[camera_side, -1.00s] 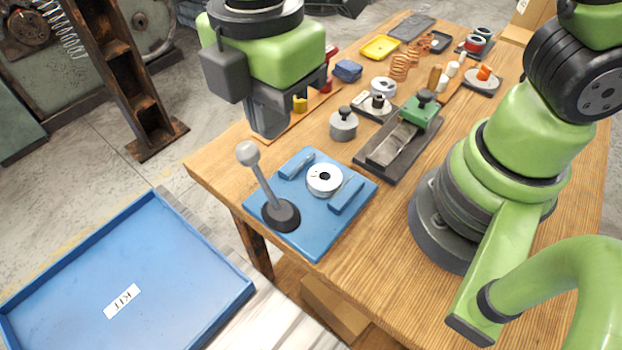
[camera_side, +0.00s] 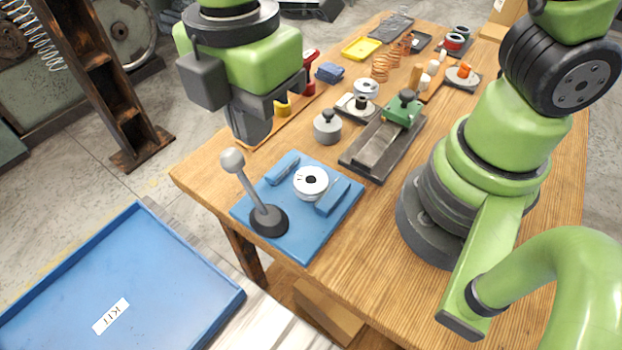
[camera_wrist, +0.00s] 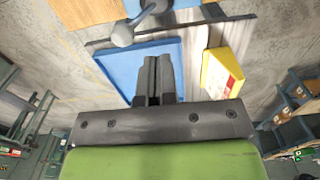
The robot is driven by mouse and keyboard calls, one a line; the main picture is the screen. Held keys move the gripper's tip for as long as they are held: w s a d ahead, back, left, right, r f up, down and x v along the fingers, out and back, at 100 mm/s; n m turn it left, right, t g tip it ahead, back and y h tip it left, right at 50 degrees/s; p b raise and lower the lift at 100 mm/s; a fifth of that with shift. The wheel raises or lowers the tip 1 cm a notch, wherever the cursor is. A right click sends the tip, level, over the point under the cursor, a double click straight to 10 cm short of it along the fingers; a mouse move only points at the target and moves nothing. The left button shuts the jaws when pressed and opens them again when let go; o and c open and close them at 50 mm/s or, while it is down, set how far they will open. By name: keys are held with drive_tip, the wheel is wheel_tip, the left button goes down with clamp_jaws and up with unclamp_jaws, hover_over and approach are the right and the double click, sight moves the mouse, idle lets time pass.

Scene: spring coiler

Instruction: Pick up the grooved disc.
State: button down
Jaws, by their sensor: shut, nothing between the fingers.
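A silver-white disc with a dark centre hole (camera_side: 311,182) sits on the blue fixture base (camera_side: 296,238), between two raised blue blocks. A second light round part with a hole (camera_side: 366,88) lies farther back; I cannot tell from its edge which of the two is grooved. My gripper (camera_side: 252,135) hangs above the table's left edge, up and left of the fixture, apart from both discs. In the wrist view its fingers (camera_wrist: 155,62) are shut together and empty. Neither disc can be made out there.
A lever with a grey ball knob (camera_side: 232,160) stands on the fixture's near-left corner. A lidded grey pot (camera_side: 327,128) and a green-clamped slide (camera_side: 402,108) stand behind. The blue KIT tray (camera_side: 170,252) lies lower left. A yellow box (camera_wrist: 221,74) shows in the wrist view.

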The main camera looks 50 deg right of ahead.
idle(0.4)
drive_tip(key=shift+c, duration=2.1)
unclamp_jaws()
drive_tip(key=m, duration=2)
hover_over(314, 175)
drive_tip(key=f, duration=1)
drive_tip(key=shift+s+a+f, duration=0.25)
drive_tip(key=shift+s+f, duration=0.05)
drive_tip(key=shift+f, duration=0.05)
drive_tip(key=shift+w+f, duration=0.2)
drive_tip(key=shift+f, duration=2.95)
